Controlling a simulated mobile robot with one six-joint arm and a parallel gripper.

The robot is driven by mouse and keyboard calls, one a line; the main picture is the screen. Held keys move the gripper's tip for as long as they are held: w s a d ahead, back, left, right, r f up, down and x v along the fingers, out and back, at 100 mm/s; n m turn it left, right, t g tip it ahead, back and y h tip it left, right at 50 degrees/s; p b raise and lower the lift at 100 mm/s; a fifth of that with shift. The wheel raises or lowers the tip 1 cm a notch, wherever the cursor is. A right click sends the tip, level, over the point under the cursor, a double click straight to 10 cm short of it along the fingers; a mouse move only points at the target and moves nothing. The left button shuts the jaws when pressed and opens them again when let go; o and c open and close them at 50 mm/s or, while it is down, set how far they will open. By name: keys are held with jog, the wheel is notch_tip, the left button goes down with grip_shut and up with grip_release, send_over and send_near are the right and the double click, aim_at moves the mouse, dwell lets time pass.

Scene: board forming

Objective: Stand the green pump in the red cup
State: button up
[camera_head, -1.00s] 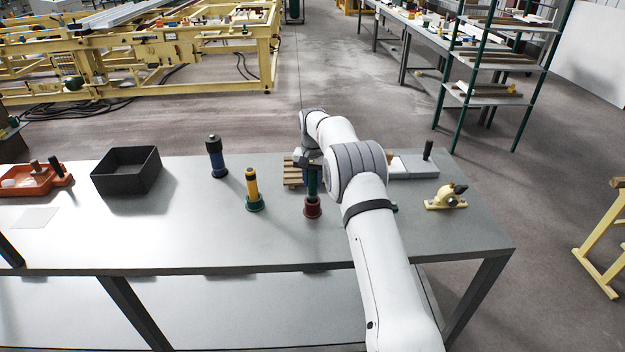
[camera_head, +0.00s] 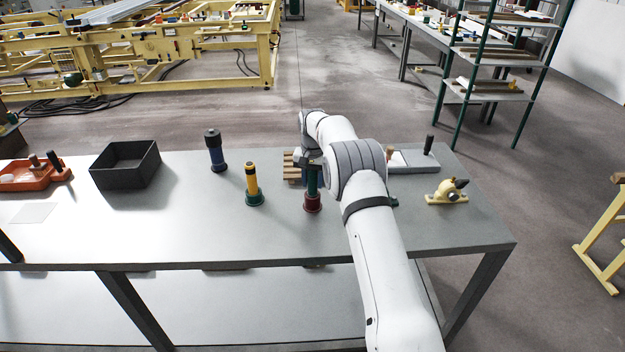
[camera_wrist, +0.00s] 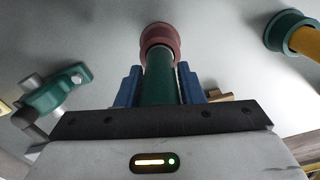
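The green pump (camera_wrist: 160,88) stands upright with its lower end in the red cup (camera_wrist: 160,38) in the wrist view. In the head view, the red cup (camera_head: 312,203) is on the grey table and the green pump (camera_head: 312,181) rises from it, partly beside my arm. My gripper (camera_wrist: 160,82) has its blue fingers on both sides of the pump, close against it, and looks shut on it. In the head view my gripper (camera_head: 308,160) is over the cup, mostly hidden by my wrist. How deep the pump sits is hidden.
A yellow pump in a green cup (camera_head: 255,201) stands left of the red cup, and a blue pump (camera_head: 215,152) further left. A black box (camera_head: 126,181) and orange tray (camera_head: 22,181) are at the left. A yellow tool (camera_head: 447,193) is right of my arm.

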jog(key=o, duration=0.4)
notch_tip(320, 180, up, 7)
jog(key=shift+r+b, duration=0.15)
jog(key=shift+b, duration=0.6)
jog(key=shift+r, duration=0.3)
jog(key=shift+s+r, duration=0.1)
jog(key=shift+r, duration=0.2)
jog(key=s+d+r+n+t, duration=0.1)
jog(key=s+d+r, duration=0.2)
jog(key=s+r, duration=0.65)
jog(key=s+d+r+n+t, duration=0.1)
jog(key=s+d+r, duration=0.3)
jog(key=s+r, duration=0.55)
jog(key=shift+n+t, duration=0.5)
jog(key=shift+t, duration=0.2)
jog(key=s+d+f, duration=0.1)
jog(key=s+f, duration=0.2)
jog(key=s, duration=0.6)
jog(key=s+d+f, duration=0.1)
jog(key=s+f, duration=0.2)
jog(key=s, duration=0.7)
jog(key=s+d+f, duration=0.1)
jog(key=s+f, duration=0.1)
jog(key=s, duration=0.8)
jog(key=shift+s+f, duration=0.1)
jog(key=shift+f, duration=0.3)
